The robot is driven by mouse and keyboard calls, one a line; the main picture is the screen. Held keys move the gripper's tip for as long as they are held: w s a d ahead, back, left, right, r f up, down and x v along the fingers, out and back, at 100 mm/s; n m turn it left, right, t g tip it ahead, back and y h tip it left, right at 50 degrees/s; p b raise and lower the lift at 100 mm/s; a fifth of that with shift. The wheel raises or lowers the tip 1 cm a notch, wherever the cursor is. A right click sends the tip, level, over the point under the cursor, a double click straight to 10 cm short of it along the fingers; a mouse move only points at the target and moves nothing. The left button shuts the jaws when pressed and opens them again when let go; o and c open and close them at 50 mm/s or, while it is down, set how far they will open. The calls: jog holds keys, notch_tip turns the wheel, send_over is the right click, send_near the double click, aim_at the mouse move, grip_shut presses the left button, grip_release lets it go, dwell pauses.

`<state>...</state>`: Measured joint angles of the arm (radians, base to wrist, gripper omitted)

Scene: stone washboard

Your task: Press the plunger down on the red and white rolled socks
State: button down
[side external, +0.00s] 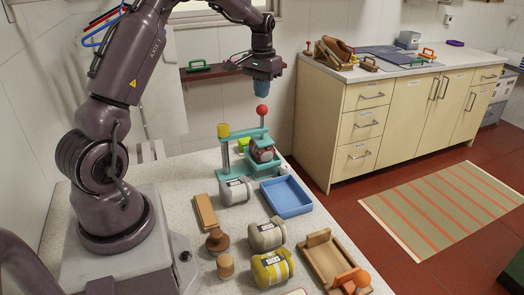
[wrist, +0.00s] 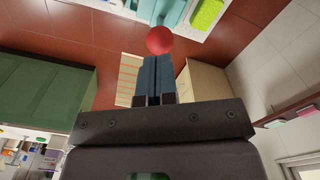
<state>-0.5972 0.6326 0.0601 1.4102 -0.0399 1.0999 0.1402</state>
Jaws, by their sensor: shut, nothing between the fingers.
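A teal press frame (side external: 225,157) stands at the back of the counter, with a crossbar and a yellow knob (side external: 223,130) at its left. Its red ball knob (side external: 262,110) is up above the crossbar; the ball also shows in the wrist view (wrist: 159,40). The red and white rolled socks (side external: 262,152) sit in the teal press, under the crossbar. My gripper (side external: 261,93) is shut and empty, its blue fingers pointing down just above the red ball. In the wrist view, the shut fingertips (wrist: 157,60) appear close to the ball; contact cannot be told.
A white-grey roll (side external: 235,191), a grey roll (side external: 267,234), a yellow striped roll (side external: 272,268) and wooden pieces crowd the counter's front. A cream cabinet (side external: 350,115) stands beyond, to the right.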

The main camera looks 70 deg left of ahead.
aim_at(262, 105)
jog(key=shift+f, duration=0.2)
dwell(0.5)
jog(key=shift+f, duration=1.45)
jog(key=shift+d+f, duration=0.1)
jog(key=shift+f, duration=0.15)
dwell(1.9)
jog(key=shift+r, duration=0.1)
jog(key=shift+r, duration=3.2)
